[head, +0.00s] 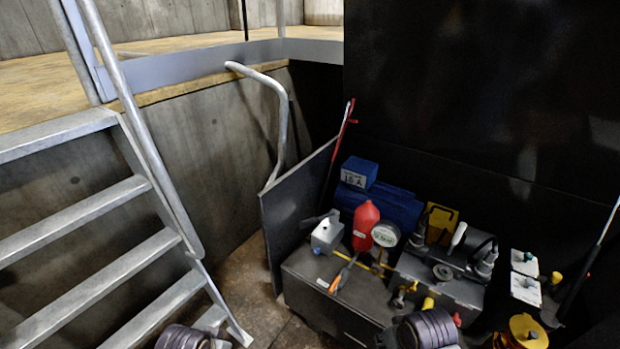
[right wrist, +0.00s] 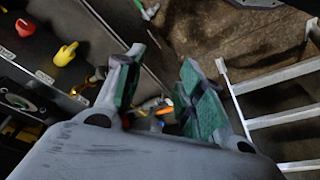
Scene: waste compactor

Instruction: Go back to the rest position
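My right gripper (right wrist: 163,60) shows in the right wrist view with its two green-padded fingers apart. Nothing is held between them. An orange-handled tool shows beyond the gap, apart from the fingers. In the head view only dark ribbed links of my arms show along the bottom edge, one left of centre and one right of centre. My left gripper is not visible in either view.
Metal stairs (head: 95,275) with a handrail stand left. A grey panel (head: 292,212) edges the machine. Bare floor (head: 248,275) lies between.

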